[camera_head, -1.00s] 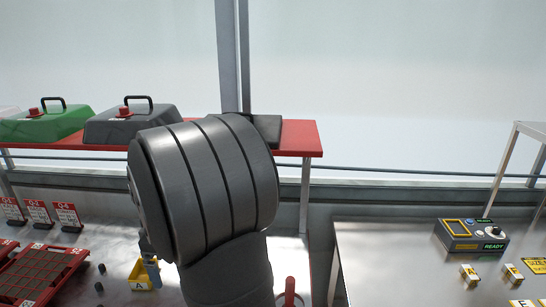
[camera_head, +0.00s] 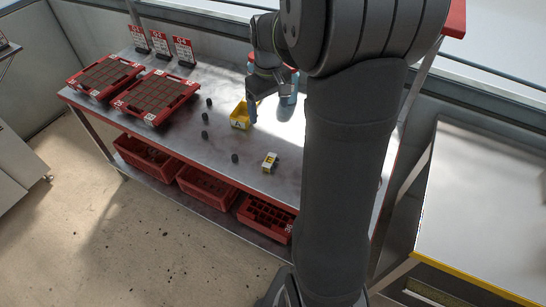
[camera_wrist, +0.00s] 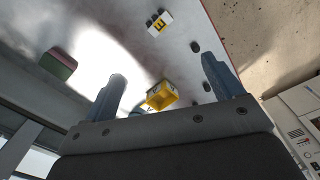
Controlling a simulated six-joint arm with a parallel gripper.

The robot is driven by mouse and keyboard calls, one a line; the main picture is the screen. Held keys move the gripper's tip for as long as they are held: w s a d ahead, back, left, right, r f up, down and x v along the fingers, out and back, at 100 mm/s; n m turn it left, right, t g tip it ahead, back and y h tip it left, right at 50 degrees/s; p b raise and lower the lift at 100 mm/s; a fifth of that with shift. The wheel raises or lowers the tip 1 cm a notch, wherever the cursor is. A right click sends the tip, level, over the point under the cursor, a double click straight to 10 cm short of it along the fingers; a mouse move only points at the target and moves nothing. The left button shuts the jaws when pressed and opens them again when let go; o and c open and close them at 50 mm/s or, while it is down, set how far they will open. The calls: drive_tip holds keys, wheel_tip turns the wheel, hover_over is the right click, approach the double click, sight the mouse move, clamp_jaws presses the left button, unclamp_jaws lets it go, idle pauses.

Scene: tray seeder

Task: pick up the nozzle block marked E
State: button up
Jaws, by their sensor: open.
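The nozzle block marked E (camera_head: 269,163) is a small white and yellow block on the metal table, near the front edge and close to my arm. It also shows in the wrist view (camera_wrist: 159,24) at the top, beyond the fingertips, with its E visible. My gripper (camera_head: 270,107) is over the back part of the table, behind the block and apart from it. In the wrist view my gripper (camera_wrist: 163,70) has its two fingers spread wide, with nothing held between them.
A yellow bin marked A (camera_head: 236,124) stands beside my gripper; it also shows between the fingers (camera_wrist: 153,101). Several small dark plugs (camera_head: 205,135) lie nearby. Red trays (camera_head: 120,104) and sign cards (camera_head: 160,44) are at left. Red crates (camera_head: 205,203) are on the lower shelf.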

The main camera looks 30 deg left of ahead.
drive_tip(key=f+m, duration=0.1)
drive_tip(key=m, duration=2.9)
hover_over(270, 160)
wheel_tip(270, 160, down, 5)
drive_tip(key=f, duration=1)
drive_tip(key=shift+s+f, duration=0.2)
drive_tip(key=shift+s, duration=0.05)
drive_tip(key=shift+w+f, duration=0.15)
drive_tip(key=shift+f, duration=1.45)
drive_tip(key=shift+w+f, duration=0.1)
drive_tip(key=shift+f, duration=1.5)
